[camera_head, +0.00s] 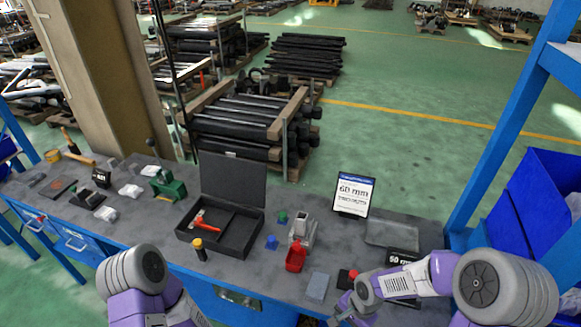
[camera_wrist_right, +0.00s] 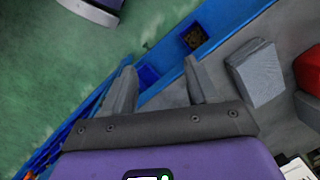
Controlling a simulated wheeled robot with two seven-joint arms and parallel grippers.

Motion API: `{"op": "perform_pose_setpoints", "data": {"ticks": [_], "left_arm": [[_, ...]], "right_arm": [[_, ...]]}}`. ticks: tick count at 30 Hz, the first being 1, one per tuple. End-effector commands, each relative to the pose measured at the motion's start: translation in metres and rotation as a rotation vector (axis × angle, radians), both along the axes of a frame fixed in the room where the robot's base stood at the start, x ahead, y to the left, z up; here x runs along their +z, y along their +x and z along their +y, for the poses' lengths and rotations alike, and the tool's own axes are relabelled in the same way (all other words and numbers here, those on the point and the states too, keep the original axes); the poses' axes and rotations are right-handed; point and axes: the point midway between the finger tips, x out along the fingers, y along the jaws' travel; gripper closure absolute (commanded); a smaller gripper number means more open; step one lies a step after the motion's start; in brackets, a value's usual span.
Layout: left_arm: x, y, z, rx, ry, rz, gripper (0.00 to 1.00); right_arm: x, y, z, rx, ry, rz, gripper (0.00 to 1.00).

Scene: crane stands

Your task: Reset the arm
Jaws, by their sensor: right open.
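My right arm (camera_head: 400,283) reaches in from the right over the bench's front edge. In the right wrist view, my right gripper (camera_wrist_right: 160,88) is open, with its two fingers apart and nothing between them. Its fingers are over the bench's blue front edge, beside a grey block (camera_wrist_right: 255,73). In the head view, its fingertips are hard to make out at the bottom edge. My left arm (camera_head: 140,285) is at the lower left, in front of the bench; its gripper is out of view.
The grey bench holds an open black case (camera_head: 222,240) with a red-handled hammer, a red bin (camera_head: 296,258), a grey block (camera_head: 317,286) and a 60 mm sign (camera_head: 353,194). A blue post (camera_head: 500,130) and blue bins (camera_head: 540,195) stand at right.

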Motion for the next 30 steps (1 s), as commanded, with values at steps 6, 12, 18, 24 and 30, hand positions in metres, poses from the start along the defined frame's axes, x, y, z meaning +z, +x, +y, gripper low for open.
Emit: {"op": "perform_pose_setpoints", "data": {"ticks": [6, 12, 18, 24, 30], "left_arm": [[-0.023, -0.001, 0.0, -0.001, -0.001, 0.003, 0.57], [-0.048, -0.001, 0.0, -0.001, 0.0, 0.002, 0.57], [-0.06, -0.002, 0.0, -0.001, -0.001, 0.003, 0.57], [-0.062, -0.002, 0.0, -0.001, -0.001, 0.003, 0.57], [-0.061, -0.002, 0.0, -0.001, 0.0, 0.002, 0.57]], "right_arm": [[-0.073, -0.027, 0.029, 0.185, 0.132, -0.036, 0.42], [-0.149, -0.063, 0.051, 0.386, 0.206, -0.137, 0.42], [-0.189, -0.088, 0.054, 0.525, 0.187, -0.207, 0.42], [-0.197, -0.094, 0.053, 0.57, 0.17, -0.228, 0.42], [-0.196, -0.094, 0.053, 0.57, 0.17, -0.228, 0.42]]}}
